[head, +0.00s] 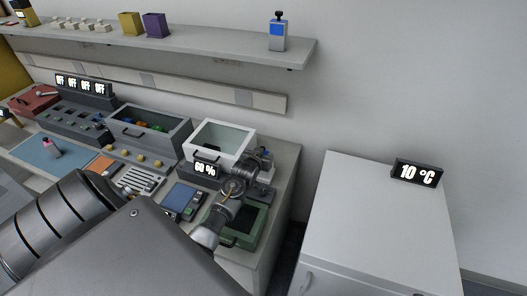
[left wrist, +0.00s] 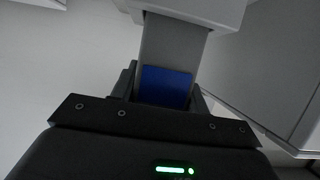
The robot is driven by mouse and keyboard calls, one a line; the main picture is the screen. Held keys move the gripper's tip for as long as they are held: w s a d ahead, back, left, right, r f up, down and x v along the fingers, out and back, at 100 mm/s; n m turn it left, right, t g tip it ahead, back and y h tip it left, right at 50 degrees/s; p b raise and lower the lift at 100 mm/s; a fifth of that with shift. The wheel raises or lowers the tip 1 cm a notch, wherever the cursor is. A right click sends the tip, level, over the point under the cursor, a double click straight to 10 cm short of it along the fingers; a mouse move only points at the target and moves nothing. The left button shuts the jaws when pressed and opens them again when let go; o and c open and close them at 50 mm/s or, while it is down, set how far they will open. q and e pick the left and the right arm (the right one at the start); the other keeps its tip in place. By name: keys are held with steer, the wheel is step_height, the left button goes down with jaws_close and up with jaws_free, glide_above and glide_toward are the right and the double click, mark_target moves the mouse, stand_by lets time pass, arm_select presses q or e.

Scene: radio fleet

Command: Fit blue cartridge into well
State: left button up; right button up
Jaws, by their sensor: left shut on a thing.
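My left gripper (head: 255,172) is over the right end of the bench, beside the white open box. In the left wrist view its jaws (left wrist: 165,95) are shut on a grey block with a blue face (left wrist: 166,86), which looks like the blue cartridge. The block's far end meets or passes behind a wider grey part; I cannot tell which. In the head view the held block is hard to make out among the dark gripper parts. A similar grey block with a blue face and black knob (head: 278,34) stands upright on the shelf. I cannot identify the well for certain.
The white box (head: 222,134) has a "60 %" display. A grey bin (head: 149,131) with coloured pieces and a dark slotted panel (head: 72,118) under "OFF" displays stand left. A green tray (head: 246,226) lies below the gripper. A white cabinet (head: 375,215) stands right, across a gap.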

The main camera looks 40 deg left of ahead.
arm_select(q)
steer(key=shift+f+b, duration=0.9)
steer(key=shift+f, duration=0.55)
steer(key=o, duration=1.1)
step_height(320, 180, up, 2)
steer(key=shift+r, duration=0.25)
steer(key=s+d+r+b, duration=0.1)
steer(key=s+d+r, duration=0.1)
steer(key=s+r, duration=0.1)
steer(key=s+d+r+b, duration=0.1)
steer(key=s+d+r, duration=0.2)
steer(key=s+r, duration=0.1)
steer(key=s+d+r, duration=0.3)
steer(key=s, duration=0.1)
steer(key=shift+s+d+r+b, duration=0.1)
steer(key=shift+d+r+b, duration=0.2)
steer(key=shift+b, duration=0.1)
